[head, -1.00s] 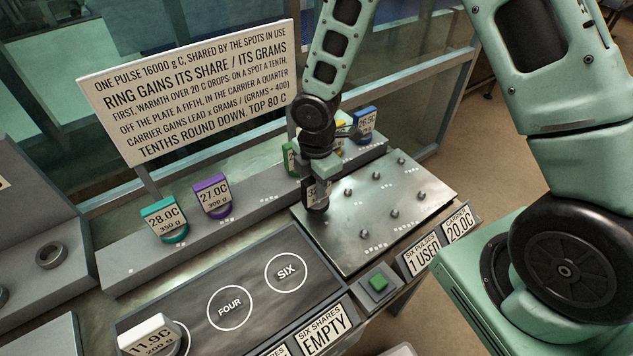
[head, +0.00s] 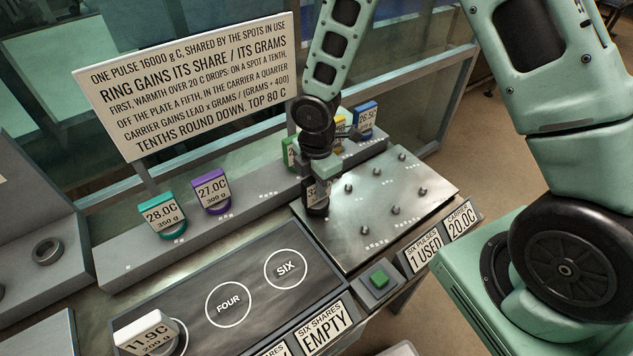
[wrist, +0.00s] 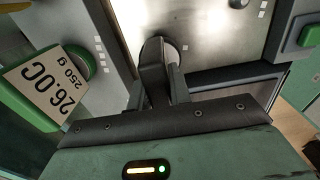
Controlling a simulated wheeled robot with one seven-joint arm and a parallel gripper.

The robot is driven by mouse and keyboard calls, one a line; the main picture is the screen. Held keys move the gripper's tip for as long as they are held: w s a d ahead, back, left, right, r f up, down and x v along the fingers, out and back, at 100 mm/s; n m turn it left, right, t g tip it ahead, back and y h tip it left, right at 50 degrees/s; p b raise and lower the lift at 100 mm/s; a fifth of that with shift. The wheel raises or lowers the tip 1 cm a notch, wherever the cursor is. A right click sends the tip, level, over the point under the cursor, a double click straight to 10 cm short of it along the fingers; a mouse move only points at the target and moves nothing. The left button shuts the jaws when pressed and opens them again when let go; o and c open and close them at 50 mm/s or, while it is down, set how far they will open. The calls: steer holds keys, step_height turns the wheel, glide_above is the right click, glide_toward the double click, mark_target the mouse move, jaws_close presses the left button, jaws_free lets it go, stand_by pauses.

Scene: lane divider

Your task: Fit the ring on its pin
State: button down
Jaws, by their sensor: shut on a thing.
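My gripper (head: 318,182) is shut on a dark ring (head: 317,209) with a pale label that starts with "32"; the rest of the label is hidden. The gripper points down at the left corner of the metal plate (head: 335,244). Several short pins stand on the plate, among them a near pin (head: 364,230) and a middle pin (head: 395,210). They look bare. In the wrist view the fingers (wrist: 160,72) cover most of the held ring. I cannot tell whether this ring touches the plate or sits around a pin hidden under it.
A purple ring (head: 211,193) and a teal ring (head: 164,216) sit on the grey ledge left of my gripper. A green ring (wrist: 76,62), labelled 26.0C, is close beside it. A white ring (head: 147,335) is on the dark panel (head: 258,297), beside free circles four and six. A green button (head: 379,280) stands in front.

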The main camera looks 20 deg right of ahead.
steer(key=shift+f+b, duration=0.4)
steer(key=shift+f, duration=0.15)
steer(key=c, duration=1.2)
jaws_free()
steer(key=shift+r, duration=0.1)
step_height(320, 180, up, 17)
steer(key=shift+r, duration=0.15)
steer(key=s+a+r+m, duration=0.1)
steer(key=s+a+m, duration=0.2)
steer(key=s+m, duration=0.3)
steer(key=s+a+m+b, duration=0.1)
steer(key=s+a+m, duration=0.2)
steer(key=s, duration=1.2)
steer(key=m, duration=0.3)
steer(key=shift+a+r+y+b, duration=0.15)
steer(key=shift+r+y+b, duration=0.15)
steer(key=shift+r, duration=0.05)
